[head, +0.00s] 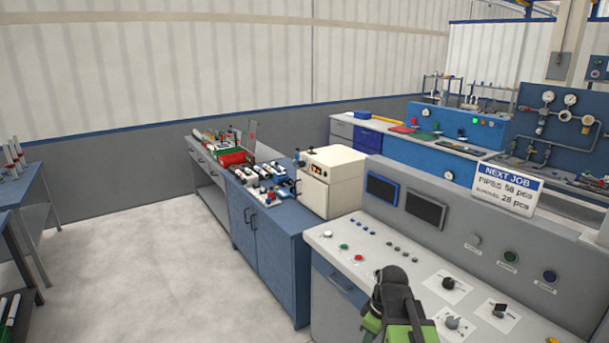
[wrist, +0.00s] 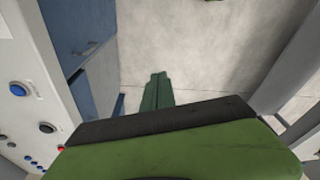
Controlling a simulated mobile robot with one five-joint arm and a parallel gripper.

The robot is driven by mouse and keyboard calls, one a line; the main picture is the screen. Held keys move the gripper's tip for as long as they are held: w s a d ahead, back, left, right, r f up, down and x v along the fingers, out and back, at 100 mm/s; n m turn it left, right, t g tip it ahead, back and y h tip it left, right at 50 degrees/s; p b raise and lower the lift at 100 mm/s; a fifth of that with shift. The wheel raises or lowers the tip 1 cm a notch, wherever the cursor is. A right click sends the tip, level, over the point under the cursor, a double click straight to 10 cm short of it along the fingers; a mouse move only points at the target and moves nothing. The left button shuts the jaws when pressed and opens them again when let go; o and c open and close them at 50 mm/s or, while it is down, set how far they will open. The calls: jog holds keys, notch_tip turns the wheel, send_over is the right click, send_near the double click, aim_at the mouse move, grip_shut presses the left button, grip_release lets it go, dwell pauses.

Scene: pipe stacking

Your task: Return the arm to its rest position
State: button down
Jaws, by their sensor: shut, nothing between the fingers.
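My gripper (wrist: 158,77) shows in the wrist view as two green fingers pressed together, with nothing between them. It is over open grey floor (wrist: 190,40), beside the blue cabinet (wrist: 85,35) and the pale control console (wrist: 25,60). In the head view, a green and black part of my arm stands at the bottom, in front of the console (head: 400,262). The fingers cannot be made out there.
The console carries several buttons and knobs near my arm. A blue workbench (head: 290,219) with a cream box (head: 332,182) stands beyond it. Blue tables (head: 28,188) are at far left. The floor (head: 150,260) between them is clear.

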jog(key=s+a+f+m+h, duration=0.1)
jog(key=s+a+m, duration=0.2)
jog(key=m, duration=0.7)
jog(key=shift+s+f+g+h, duration=0.3)
jog(key=shift+s+g, duration=0.1)
jog(key=shift+s, duration=0.65)
jog(key=shift+a, duration=0.15)
dwell(0.9)
